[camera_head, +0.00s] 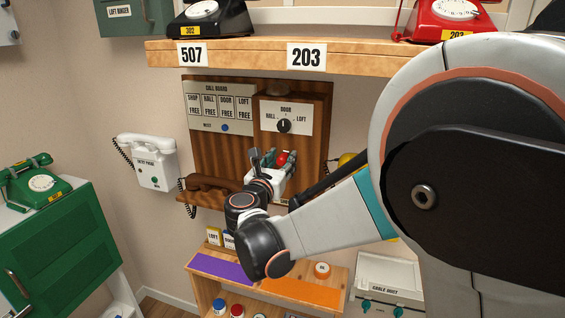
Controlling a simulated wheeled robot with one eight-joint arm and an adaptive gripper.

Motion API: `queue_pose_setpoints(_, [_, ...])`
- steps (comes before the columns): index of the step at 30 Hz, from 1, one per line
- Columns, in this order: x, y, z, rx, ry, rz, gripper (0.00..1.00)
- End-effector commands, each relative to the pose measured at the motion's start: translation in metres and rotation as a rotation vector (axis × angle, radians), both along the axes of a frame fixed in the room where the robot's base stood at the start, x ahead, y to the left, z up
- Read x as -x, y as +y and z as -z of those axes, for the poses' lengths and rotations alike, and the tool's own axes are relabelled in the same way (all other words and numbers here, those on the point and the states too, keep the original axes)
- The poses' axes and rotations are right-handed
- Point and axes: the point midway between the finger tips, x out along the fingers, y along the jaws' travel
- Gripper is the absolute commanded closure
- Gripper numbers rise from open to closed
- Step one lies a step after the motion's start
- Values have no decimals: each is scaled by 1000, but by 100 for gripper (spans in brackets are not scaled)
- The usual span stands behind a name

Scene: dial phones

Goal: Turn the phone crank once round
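The wooden wall phone (188,120) hangs under the shelf, with a call board on its left and a raised box on its right. A small red knob (282,158), which looks like the crank's handle, shows at the lower part of the raised box. My gripper (275,159) is in front of that box, with its dark fingers at either side of the red knob in this view. I cannot tell whether the fingers touch or grip it. The crank's arm is hidden behind my gripper.
A selector dial (284,126) sits just above my gripper. A brown handset (213,184) lies to its left. The wooden shelf (255,60) with dial phones is above. A low stand (222,268) with purple and orange panels is below. A white wall phone (150,163) hangs at left.

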Motion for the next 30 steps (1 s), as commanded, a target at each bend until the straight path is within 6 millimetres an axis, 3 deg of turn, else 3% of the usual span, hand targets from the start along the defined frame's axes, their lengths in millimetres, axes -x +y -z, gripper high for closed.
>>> queue_pose_setpoints(12, [2,1,0,1,-1,0,60])
queue_pose_setpoints(30, [42,16,-1,1,-1,-1,60])
